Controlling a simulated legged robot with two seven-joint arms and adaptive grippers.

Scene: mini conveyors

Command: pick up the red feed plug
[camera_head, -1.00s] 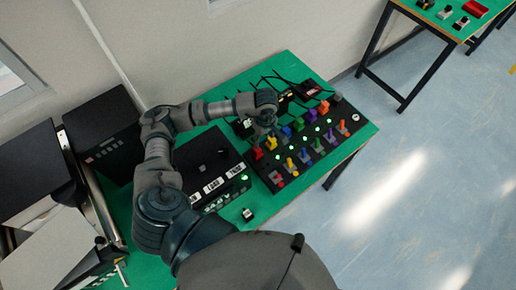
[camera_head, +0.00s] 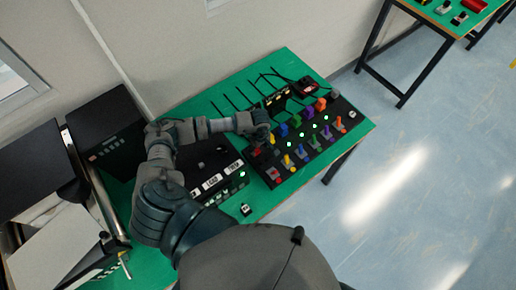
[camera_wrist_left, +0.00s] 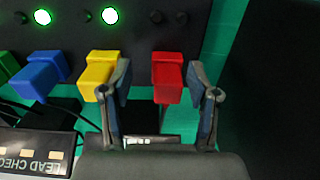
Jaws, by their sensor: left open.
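The red feed plug (camera_wrist_left: 168,76) sits in the black panel (camera_wrist_left: 150,35) in the left wrist view. My left gripper (camera_wrist_left: 162,92) is open, with one finger to the left of the red plug and the other to its right. The left finger is close beside the yellow plug (camera_wrist_left: 99,74); I cannot tell whether they touch. In the head view my left gripper (camera_head: 263,138) is over the near left end of the plug row, and its hand partly hides the plugs there. My right gripper is not in view.
A blue plug (camera_wrist_left: 42,76) and a green one stand left of the yellow plug. A lead check block (camera_wrist_left: 38,150) lies near the left finger. In the head view, several coloured levers fill the panel's front row, and a black labelled box (camera_head: 208,165) stands left of it.

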